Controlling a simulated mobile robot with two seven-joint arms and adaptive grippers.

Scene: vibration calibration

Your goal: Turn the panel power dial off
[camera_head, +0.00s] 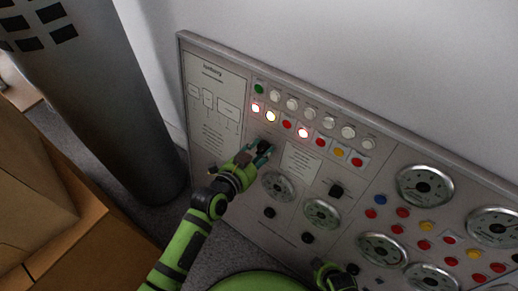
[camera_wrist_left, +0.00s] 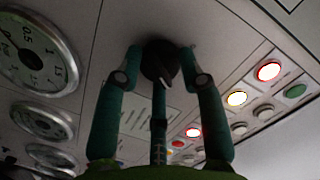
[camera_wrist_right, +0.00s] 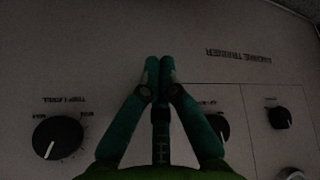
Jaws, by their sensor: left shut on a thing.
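The grey control panel (camera_head: 232,57) stands tilted against the wall. A black power dial (camera_head: 265,146) sits on its left part, below the rows of lights. My left gripper (camera_head: 258,154) is at this dial. In the left wrist view the round black dial (camera_wrist_left: 158,62), with a light pointer mark, lies between the two green fingertips (camera_wrist_left: 161,56), which are shut on its sides. My right gripper (camera_wrist_right: 160,66) has its fingertips together and empty in front of the panel. It also shows at the bottom of the head view (camera_head: 333,272), partly cut off.
Several lamps are lit, including a red one (camera_wrist_left: 268,71) and a yellow one (camera_wrist_left: 236,98). Round gauges (camera_head: 424,186) fill the panel's right. Another black dial (camera_wrist_right: 57,137) is beside my right gripper. A grey column (camera_head: 110,90) and cardboard boxes (camera_head: 35,200) stand at left.

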